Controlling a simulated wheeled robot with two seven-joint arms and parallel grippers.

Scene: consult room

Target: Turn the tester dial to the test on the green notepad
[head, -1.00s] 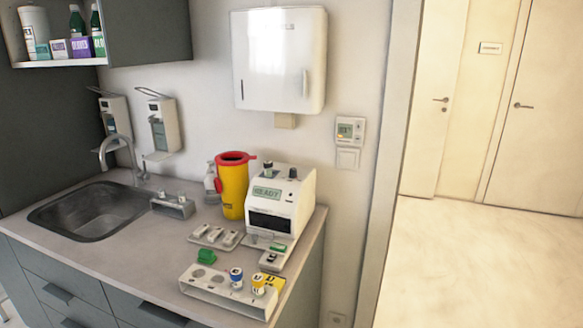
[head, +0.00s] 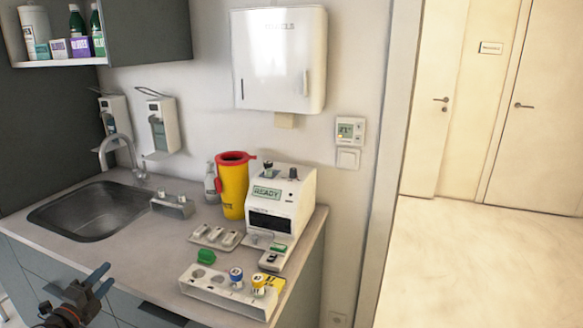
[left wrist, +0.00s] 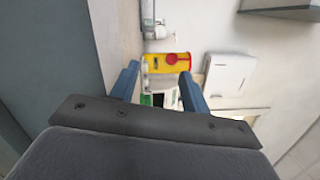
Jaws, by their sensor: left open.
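The white tester (head: 280,200) stands at the right end of the counter, its green screen reading READY. Two dark knobs show on its top, a left knob (head: 268,167) and a right knob (head: 293,173); their settings are too small to read. A green object (head: 206,257) sits at the back of the white rack (head: 215,289); I cannot tell if it is the notepad. A yellow card (head: 274,284) lies behind the rack's right end. My left gripper (head: 97,280) is open and empty, in front of the drawers, well left of the tester. It also shows in the left wrist view (left wrist: 160,88).
A yellow sharps bin (head: 233,190) with a red lid stands left of the tester. A small tray (head: 215,237) lies before it. The sink (head: 92,211) is at the left. Bare counter (head: 150,250) lies between sink and rack.

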